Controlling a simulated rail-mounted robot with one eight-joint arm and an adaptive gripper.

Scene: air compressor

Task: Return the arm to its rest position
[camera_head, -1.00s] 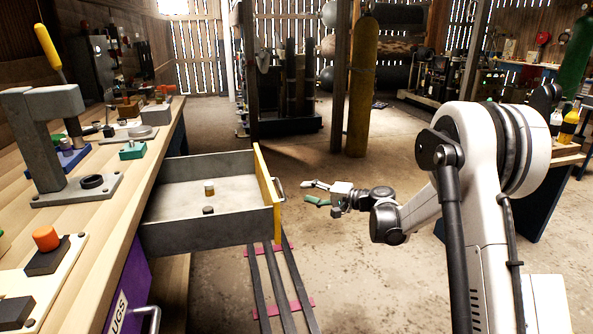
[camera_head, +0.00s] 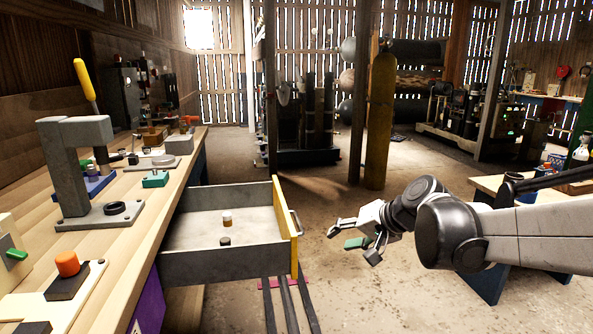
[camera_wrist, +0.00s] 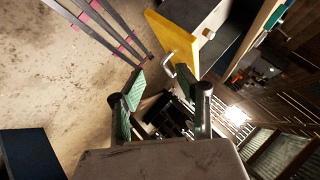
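My gripper (camera_head: 346,236) is in the head view, in the air to the right of the open drawer and apart from its handle (camera_head: 296,223). Its fingers are spread with nothing between them. In the wrist view the two fingers with green pads also stand apart and empty, and my gripper (camera_wrist: 170,88) shows the drawer's yellow front (camera_wrist: 170,40) beyond it. My arm reaches in from the right edge of the head view, its forearm nearly level.
The open drawer (camera_head: 220,264) juts from the workbench (camera_head: 125,245) and holds two small cylindrical items. A press (camera_head: 75,170) stands on the bench. A yellow gas cylinder (camera_head: 381,120) stands behind. A low table (camera_head: 487,185) is at right.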

